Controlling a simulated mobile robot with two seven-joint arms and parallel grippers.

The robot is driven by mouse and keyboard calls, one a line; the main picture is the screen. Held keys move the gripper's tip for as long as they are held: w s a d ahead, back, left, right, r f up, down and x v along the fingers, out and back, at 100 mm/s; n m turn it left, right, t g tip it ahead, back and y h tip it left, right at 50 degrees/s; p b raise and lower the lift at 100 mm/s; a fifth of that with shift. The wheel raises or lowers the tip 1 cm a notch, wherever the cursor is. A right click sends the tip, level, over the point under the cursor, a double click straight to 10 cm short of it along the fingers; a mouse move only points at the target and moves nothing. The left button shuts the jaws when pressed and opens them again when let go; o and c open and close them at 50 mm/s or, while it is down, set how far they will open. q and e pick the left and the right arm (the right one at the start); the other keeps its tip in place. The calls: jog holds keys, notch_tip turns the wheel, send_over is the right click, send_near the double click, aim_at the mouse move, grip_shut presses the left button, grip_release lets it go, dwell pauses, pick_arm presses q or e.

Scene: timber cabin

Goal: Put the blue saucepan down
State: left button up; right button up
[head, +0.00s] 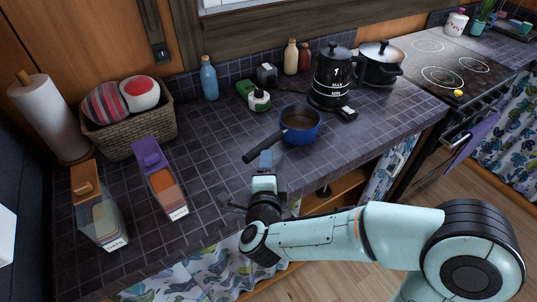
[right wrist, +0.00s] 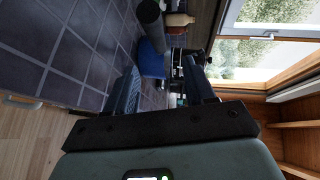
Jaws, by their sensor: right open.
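The blue saucepan (head: 302,133) stands upright on the dark tiled counter (head: 222,138), and its dark handle (head: 262,148) points to the front left. My right gripper (head: 265,160) is just in front of the handle, near the counter's front edge. In the right wrist view, the right gripper (right wrist: 160,68) has its two fingers apart with nothing held between them. The saucepan's blue side (right wrist: 152,58) shows beyond the fingers, with its handle (right wrist: 150,15) at the top. My left gripper is in neither view.
A black kettle (head: 332,78) and a lidded pot (head: 380,65) stand behind and right of the saucepan. A green-and-white item (head: 258,99) and a blue bottle (head: 209,78) are behind it. Food containers (head: 163,185) stand at left. Bare counter lies between them and the saucepan.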

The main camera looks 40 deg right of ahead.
jog(key=v, duration=0.2)
jog(key=shift+s+a+r, duration=0.1)
jog(key=shift+s+a, duration=0.1)
jog(key=shift+s, duration=0.1)
dwell(0.4)
